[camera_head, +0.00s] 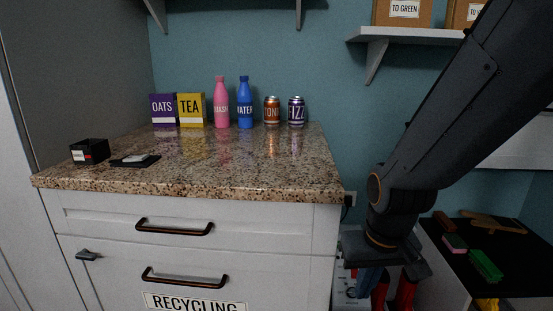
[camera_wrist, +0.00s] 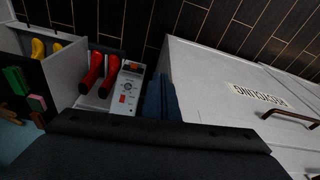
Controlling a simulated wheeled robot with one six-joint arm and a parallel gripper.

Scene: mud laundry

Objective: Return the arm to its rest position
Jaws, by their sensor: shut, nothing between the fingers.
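My arm (camera_head: 440,120) comes down from the upper right in the head view. My gripper (camera_head: 398,266) hangs low, just right of the white cabinet and in front of the shelf unit. It is shut and empty. In the wrist view its dark body (camera_wrist: 160,145) fills the bottom of the picture, and the fingertips cannot be made out there.
A granite counter (camera_head: 200,175) bears boxes, bottles and cans. The white cabinet (camera_head: 270,265) has dark handles. Near my gripper are red boots (camera_wrist: 95,72), blue cloth (camera_wrist: 155,100) and a grey panel (camera_wrist: 125,92). A dark bench top (camera_head: 510,265) holds brushes; a wall shelf (camera_head: 410,34) hangs above.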

